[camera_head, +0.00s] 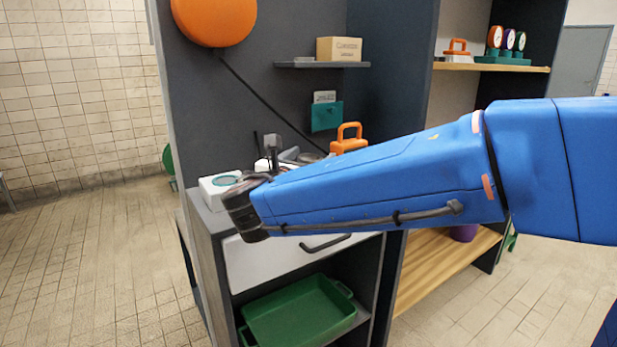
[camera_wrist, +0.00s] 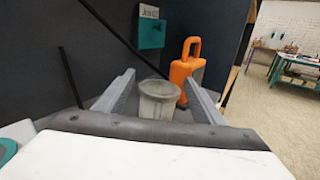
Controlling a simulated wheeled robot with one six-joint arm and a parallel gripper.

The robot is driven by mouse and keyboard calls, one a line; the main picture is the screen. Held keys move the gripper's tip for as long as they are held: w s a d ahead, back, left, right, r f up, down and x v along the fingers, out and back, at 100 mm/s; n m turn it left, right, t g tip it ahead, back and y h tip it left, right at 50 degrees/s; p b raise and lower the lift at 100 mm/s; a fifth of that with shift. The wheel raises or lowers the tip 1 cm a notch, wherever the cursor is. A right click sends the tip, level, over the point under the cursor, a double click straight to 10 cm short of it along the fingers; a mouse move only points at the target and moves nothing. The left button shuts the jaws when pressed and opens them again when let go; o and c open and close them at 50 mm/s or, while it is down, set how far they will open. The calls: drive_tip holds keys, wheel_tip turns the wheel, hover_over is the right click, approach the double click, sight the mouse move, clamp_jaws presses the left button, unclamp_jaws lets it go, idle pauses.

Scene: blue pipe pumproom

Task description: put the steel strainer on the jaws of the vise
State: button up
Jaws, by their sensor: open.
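A grey, bucket-shaped metal piece, which looks like the steel strainer (camera_wrist: 158,98), stands upright in the middle of the wrist view. My gripper (camera_wrist: 159,78) is open, with one finger to each side of the strainer in the picture. I cannot tell how far ahead of the fingers it is, and I see no contact. In the head view my blue arm reaches over the dark cabinet, and my gripper (camera_head: 281,156) shows only in part behind it. The strainer is hidden there. I cannot make out the vise or its jaws in either view.
An orange case (camera_wrist: 187,72) with a handle stands just right of the strainer. A white box with a teal disc (camera_head: 220,187) sits at the worktop's left end. A dark rod (camera_wrist: 72,78) stands at left. A green tray (camera_head: 300,315) lies on the shelf below.

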drive_tip(key=c, duration=1.3)
